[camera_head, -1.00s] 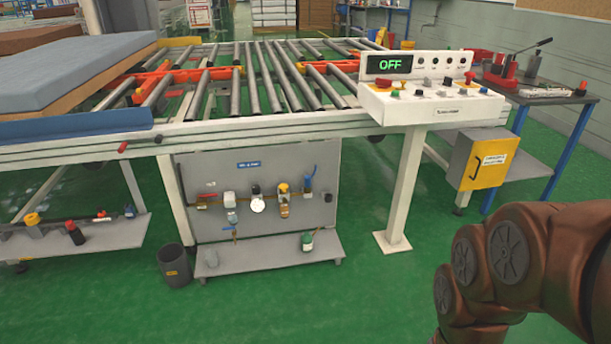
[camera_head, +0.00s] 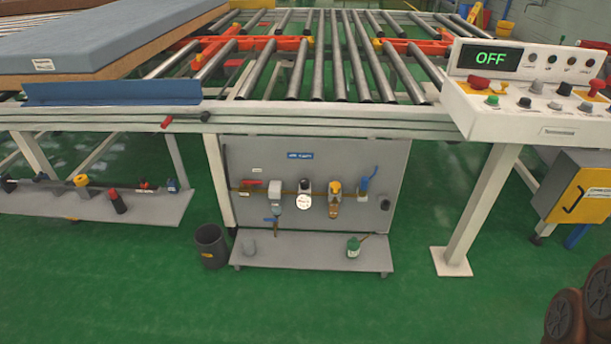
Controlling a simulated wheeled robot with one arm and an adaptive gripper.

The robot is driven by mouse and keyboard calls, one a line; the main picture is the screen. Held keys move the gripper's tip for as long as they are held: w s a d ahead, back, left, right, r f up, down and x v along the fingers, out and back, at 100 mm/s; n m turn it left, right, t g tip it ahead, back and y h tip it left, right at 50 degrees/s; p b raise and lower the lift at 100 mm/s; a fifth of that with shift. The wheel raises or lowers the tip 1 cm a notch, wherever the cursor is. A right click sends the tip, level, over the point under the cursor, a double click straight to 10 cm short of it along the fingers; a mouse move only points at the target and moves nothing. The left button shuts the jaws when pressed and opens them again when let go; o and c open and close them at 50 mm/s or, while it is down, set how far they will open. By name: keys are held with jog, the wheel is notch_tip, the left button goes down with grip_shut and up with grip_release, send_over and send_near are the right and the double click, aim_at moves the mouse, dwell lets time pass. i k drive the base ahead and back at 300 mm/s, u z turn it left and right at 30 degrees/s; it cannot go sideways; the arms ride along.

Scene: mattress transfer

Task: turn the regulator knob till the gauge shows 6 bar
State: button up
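The regulator knob (camera_head: 305,185) is a small dark cap on the air panel (camera_head: 375,158) under the roller conveyor. The white round gauge (camera_head: 304,202) sits just below it; its needle and figures are too small to read. A red-handled valve (camera_head: 250,184) and a filter with a pale top (camera_head: 275,190) are to its left. A yellow-topped unit (camera_head: 335,200) and a blue-handled valve (camera_head: 364,186) are to its right. Brown links of my own arm show at the lower right, away from the panel. My gripper is not in view.
A shelf (camera_head: 310,262) juts out below the panel, with a green bottle (camera_head: 353,246) on it. A dark bin (camera_head: 211,246) stands at its left. The console (camera_head: 520,110) reading OFF and its white leg (camera_head: 480,205) are to the right. The green floor in front is clear.

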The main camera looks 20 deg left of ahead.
aim_at(304, 182)
jog(key=u, duration=0.5)
jog(key=i, duration=0.75)
jog(key=u, duration=0.85)
jog(key=i, duration=0.55)
